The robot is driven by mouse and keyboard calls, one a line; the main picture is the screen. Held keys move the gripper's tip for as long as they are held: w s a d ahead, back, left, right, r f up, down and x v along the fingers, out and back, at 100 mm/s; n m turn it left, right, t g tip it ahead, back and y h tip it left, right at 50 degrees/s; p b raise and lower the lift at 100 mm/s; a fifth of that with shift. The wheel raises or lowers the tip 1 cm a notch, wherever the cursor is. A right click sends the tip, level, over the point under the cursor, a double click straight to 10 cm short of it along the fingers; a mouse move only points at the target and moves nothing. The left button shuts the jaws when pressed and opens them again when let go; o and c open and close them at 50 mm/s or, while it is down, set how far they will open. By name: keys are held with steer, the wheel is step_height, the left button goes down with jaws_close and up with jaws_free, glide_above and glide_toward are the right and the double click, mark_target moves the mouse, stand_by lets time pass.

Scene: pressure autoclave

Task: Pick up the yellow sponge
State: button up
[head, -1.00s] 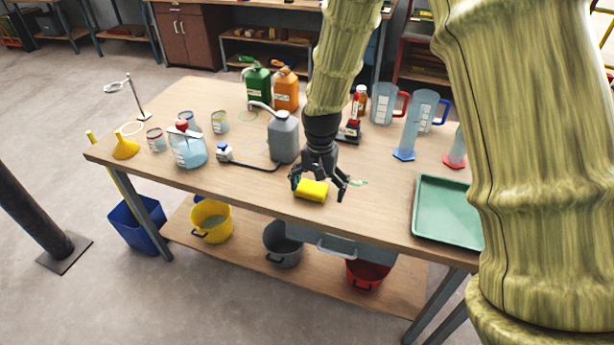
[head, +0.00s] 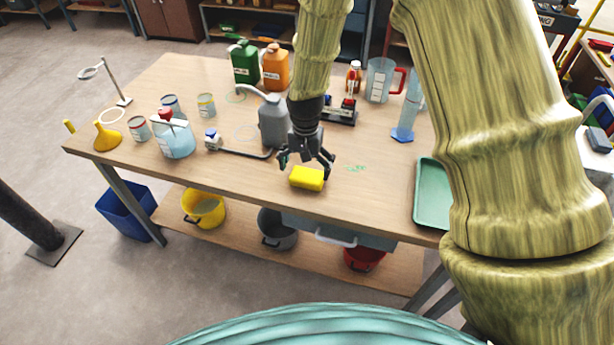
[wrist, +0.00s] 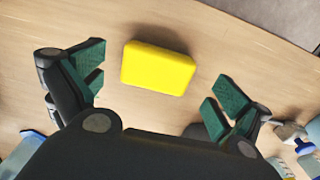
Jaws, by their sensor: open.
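The yellow sponge (head: 307,178) lies on the wooden table (head: 240,180) near its front edge. In the wrist view the sponge (wrist: 158,67) lies flat ahead of my gripper, a little beyond the fingertips. My gripper (head: 305,162) is just behind and above the sponge in the head view. In the wrist view its fingers (wrist: 161,78) are wide apart with green pads, and nothing is between them. I cannot tell the exact height of the fingertips above the table.
A grey jug (head: 273,125) with a dark hose stands left of my gripper. A green tray (head: 431,195) lies to the right. Canisters (head: 276,66), a measuring jug (head: 379,80) and a red-and-black device (head: 342,112) stand behind. The table right of the sponge is mostly clear.

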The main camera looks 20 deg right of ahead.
mark_target(306, 178)
steer(key=shift+s+f+p, duration=0.1)
steer(key=shift+f+p, duration=0.2)
steer(key=shift+f, duration=0.05)
steer(key=shift+w+d+f+p, duration=0.1)
steer(key=shift+w+f+p, duration=0.15)
steer(key=shift+f+p, duration=0.65)
steer(key=shift+f, duration=1.45)
steer(key=c, duration=0.5)
